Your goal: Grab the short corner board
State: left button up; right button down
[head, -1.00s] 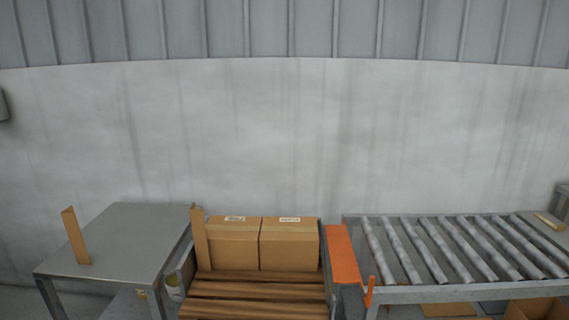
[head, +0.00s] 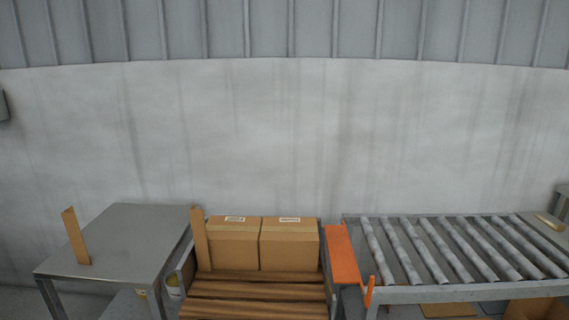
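A brown corner board (head: 75,238) stands upright, slightly tilted, on the grey metal table (head: 130,240) at the left. Another brown corner board (head: 199,236) stands upright at the left side of two cardboard boxes on the slatted wooden pallet. Its lower end is near the pallet's back left. The two look similar in height, and I cannot tell for sure which one is the short one. Neither of my grippers shows in the head view.
Two cardboard boxes (head: 232,243) (head: 290,244) sit at the back of the wooden pallet (head: 258,289). An orange panel (head: 342,254) stands between the pallet and a roller conveyor (head: 450,250). A small light piece (head: 550,221) lies at the far right. The table top is mostly clear.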

aim_at(70, 222)
jog(key=u, duration=1.3)
